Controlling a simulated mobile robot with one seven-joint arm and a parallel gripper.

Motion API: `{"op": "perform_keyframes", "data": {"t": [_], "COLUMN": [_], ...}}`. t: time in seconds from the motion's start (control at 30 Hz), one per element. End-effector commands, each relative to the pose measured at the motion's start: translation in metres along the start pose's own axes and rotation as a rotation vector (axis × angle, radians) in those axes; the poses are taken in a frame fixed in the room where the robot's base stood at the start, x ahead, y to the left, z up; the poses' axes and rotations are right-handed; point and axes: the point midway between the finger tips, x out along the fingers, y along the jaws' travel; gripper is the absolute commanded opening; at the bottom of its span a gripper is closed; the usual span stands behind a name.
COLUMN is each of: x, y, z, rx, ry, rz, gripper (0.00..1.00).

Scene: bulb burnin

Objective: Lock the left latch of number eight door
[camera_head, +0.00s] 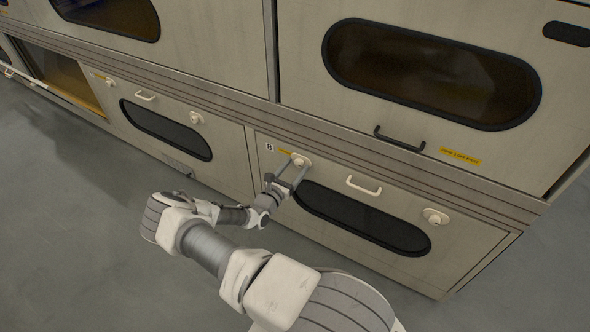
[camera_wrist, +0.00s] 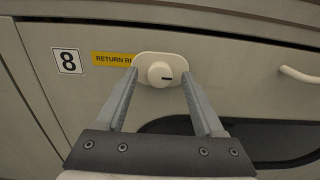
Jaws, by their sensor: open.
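The number eight door (camera_head: 385,205) is a lower beige panel with a dark oval window. It looks closed. Its left latch (camera_head: 299,160) is a round cream knob on an oval plate near the upper left corner. My gripper (camera_head: 294,170) is open at the latch. In the wrist view my gripper (camera_wrist: 162,82) has one finger on each side of the knob, with gaps beside it. Whether the fingertips touch the plate, I cannot tell.
The door's white handle (camera_head: 363,186) and right latch (camera_head: 435,216) are to the right. The number 8 label (camera_wrist: 67,61) and yellow label (camera_wrist: 113,59) are left of the latch. A dark handle (camera_head: 399,140) sticks out from the upper door. Grey floor (camera_head: 80,200) is free at left.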

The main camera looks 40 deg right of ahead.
Motion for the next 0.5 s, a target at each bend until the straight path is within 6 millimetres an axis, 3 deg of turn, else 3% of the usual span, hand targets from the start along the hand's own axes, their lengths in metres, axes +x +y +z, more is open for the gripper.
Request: {"op": "perform_keyframes", "data": {"t": [0.23,0.5], "x": [0.001,0.0008], "y": [0.0,0.0], "z": [0.0002,0.0002], "rx": [0.0,0.0], "ry": [0.0,0.0], "rz": [0.0,0.0], "gripper": [0.7,0.23]}}
